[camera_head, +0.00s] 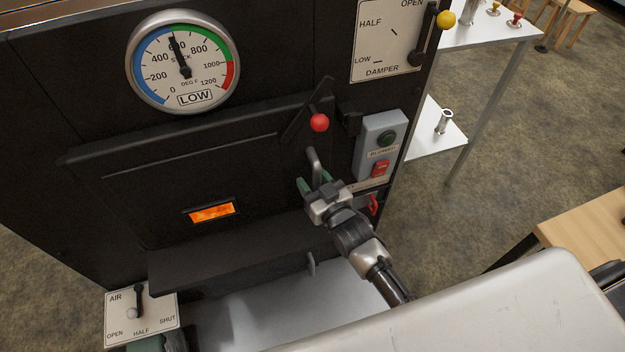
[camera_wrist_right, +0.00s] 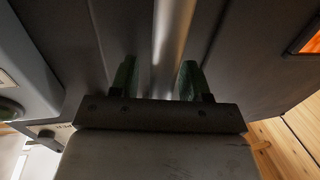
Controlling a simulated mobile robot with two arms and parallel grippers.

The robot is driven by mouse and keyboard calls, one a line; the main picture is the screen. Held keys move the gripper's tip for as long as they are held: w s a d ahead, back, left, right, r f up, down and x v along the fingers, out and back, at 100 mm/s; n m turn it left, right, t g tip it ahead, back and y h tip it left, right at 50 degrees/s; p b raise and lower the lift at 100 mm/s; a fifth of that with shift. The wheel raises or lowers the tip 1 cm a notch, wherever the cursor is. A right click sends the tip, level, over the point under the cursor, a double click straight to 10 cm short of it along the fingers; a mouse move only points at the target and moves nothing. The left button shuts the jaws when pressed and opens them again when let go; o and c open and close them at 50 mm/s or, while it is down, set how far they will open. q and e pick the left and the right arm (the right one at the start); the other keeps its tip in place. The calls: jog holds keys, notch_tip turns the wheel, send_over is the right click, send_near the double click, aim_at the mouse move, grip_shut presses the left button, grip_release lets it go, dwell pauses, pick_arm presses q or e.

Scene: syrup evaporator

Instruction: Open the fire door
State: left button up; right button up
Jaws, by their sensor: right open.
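The fire door (camera_head: 160,190) is a dark panel on the front of the black evaporator, with a small window (camera_head: 212,212) glowing orange. It looks shut. A grey bar handle (camera_head: 314,164) stands at its right side, below a latch lever with a red knob (camera_head: 319,122). My right gripper (camera_head: 316,184) is at the handle with its green-tipped fingers open. In the right wrist view the handle (camera_wrist_right: 172,45) runs between the two spread fingers (camera_wrist_right: 158,80), with gaps showing on both sides.
A blower switch box (camera_head: 380,145) with green and red buttons sits just right of the handle. A damper lever with a yellow knob (camera_head: 446,19) is above. A dark ledge (camera_head: 230,257) juts out below the door. An air lever plate (camera_head: 140,316) is at lower left.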

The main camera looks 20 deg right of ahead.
jog(key=shift+w, duration=0.2)
jog(key=shift+c, duration=0.3)
grip_shut()
jog(key=shift+s, duration=0.2)
